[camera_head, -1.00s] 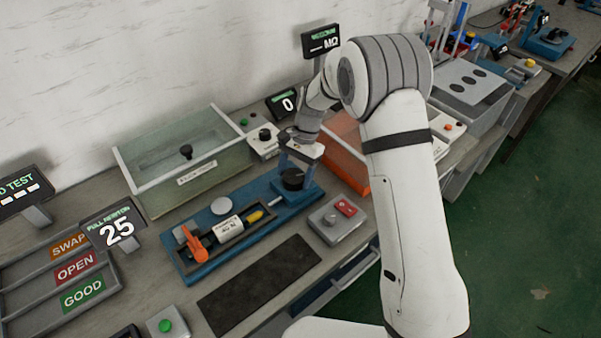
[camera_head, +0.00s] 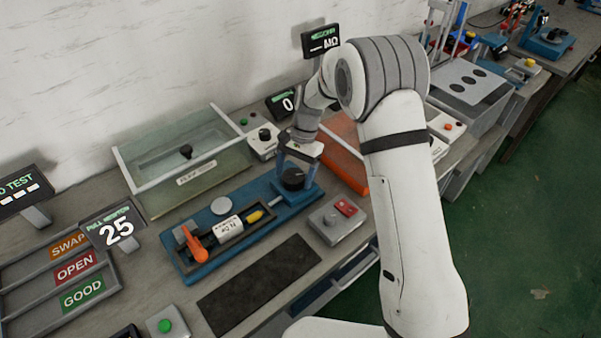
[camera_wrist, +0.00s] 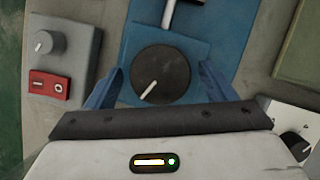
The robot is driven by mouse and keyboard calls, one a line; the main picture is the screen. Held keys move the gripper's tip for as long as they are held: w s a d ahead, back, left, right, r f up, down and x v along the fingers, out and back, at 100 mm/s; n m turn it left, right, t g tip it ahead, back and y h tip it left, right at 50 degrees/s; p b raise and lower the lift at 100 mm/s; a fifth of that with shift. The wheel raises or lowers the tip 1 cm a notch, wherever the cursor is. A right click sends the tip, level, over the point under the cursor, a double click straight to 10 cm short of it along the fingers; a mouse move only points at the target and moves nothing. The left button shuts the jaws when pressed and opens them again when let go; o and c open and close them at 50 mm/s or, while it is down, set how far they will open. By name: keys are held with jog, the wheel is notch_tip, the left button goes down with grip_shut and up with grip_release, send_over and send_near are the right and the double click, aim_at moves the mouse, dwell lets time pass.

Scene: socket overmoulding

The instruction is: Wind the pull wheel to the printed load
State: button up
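The pull wheel is a round black knob with a white pointer line (camera_wrist: 160,75), on the right end of the blue pull fixture (camera_head: 187,268). In the wrist view the line points to the lower left. The knob also shows in the head view (camera_head: 292,180), below my gripper (camera_wrist: 160,80). My gripper's two blue fingers stand open on either side of the knob, with visible gaps. An orange lever (camera_head: 195,246) and a white labelled part (camera_head: 229,230) are on the fixture; the label's print is too small to read surely.
A grey box with a knob and red switch (camera_head: 338,217) stands close in front of the wheel. A clear-lidded case (camera_head: 185,155) is behind the fixture, and an orange bin (camera_head: 345,155) is to the right. A dark mat (camera_head: 258,285) lies bare in front.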

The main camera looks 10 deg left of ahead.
jog(key=shift+o, duration=0.2)
jog(key=v, duration=0.8)
jog(key=shift+b, duration=0.45)
jog(key=shift+d, duration=0.1)
jog(key=s+d+r+n+t, duration=0.25)
jog(key=s+d+r, duration=0.65)
jog(key=d+r, duration=0.45)
jog(key=s+d+f+n+t+h, duration=0.1)
jog(key=s+d+t, duration=0.3)
jog(key=s+d, duration=0.8)
jog(key=s+n, duration=0.1)
jog(key=s, duration=0.3)
jog(key=shift+s+f+h, duration=0.15)
jog(key=shift+h, duration=0.15)
